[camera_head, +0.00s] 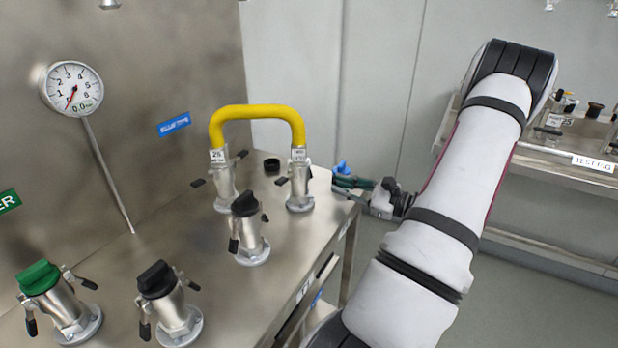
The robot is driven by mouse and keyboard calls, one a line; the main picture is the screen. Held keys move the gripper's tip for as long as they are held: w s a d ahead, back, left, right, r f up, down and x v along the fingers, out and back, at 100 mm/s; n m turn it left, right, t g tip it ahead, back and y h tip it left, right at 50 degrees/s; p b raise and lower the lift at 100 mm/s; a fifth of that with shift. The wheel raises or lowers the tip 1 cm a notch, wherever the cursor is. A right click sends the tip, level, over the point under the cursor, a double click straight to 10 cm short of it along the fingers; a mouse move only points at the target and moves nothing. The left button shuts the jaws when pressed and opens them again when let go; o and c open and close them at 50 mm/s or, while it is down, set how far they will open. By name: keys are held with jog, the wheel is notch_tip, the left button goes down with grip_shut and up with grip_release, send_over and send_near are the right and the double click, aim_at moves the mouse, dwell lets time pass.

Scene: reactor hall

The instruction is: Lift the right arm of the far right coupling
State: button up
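The far right coupling (300,188) is a silver metal fitting standing on the steel bench, with one end of a yellow hose (256,111) in its top. Its left arm (281,181) has a black grip and sticks out to the left. Its right arm is too small to make out clearly. My gripper (345,182) is just right of this coupling, past the bench's right edge, pointing left. A small gap shows between gripper and coupling. A blue piece (342,168) shows at the fingertips. The fingers are too small to tell whether they are open.
A second coupling (224,190) holds the hose's other end. Black-capped couplings (249,238) (170,305) and a green-capped one (59,300) stand nearer. A small black cap (271,165) lies behind. A pressure gauge (72,89) is on the left wall. A shelf (560,165) stands at right.

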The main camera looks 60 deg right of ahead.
jog(key=w, duration=0.6)
jog(key=w+a, duration=0.1)
jog(key=w, duration=0.3)
jog(key=shift+b, duration=0.4)
grip_shut()
